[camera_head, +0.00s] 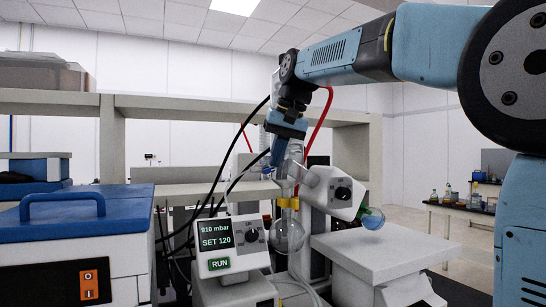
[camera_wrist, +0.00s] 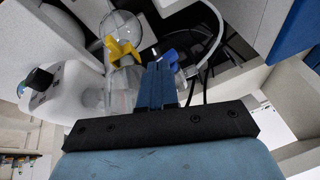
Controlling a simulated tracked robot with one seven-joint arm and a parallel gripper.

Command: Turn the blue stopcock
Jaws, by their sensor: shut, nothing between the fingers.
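My gripper (camera_head: 276,163) reaches down from above beside the glass condenser of a rotary evaporator. Its two blue fingers are closed together and empty, and they fill the middle of the wrist view (camera_wrist: 160,68). The blue stopcock (camera_wrist: 170,56) shows just past the fingertips in the wrist view, partly hidden behind them. I cannot tell whether the fingers touch it. In the head view the stopcock is hard to tell apart from the fingers. A yellow clip (camera_head: 288,203) sits on the glassware above a round clear flask (camera_head: 287,236); the clip also shows in the wrist view (camera_wrist: 121,51).
A controller box (camera_head: 232,245) with a lit screen stands in front on the left. A white box with a knob (camera_head: 334,192) is to the right. Black and red hoses run close to the gripper. A blue-lidded box (camera_head: 80,215) stands at the left.

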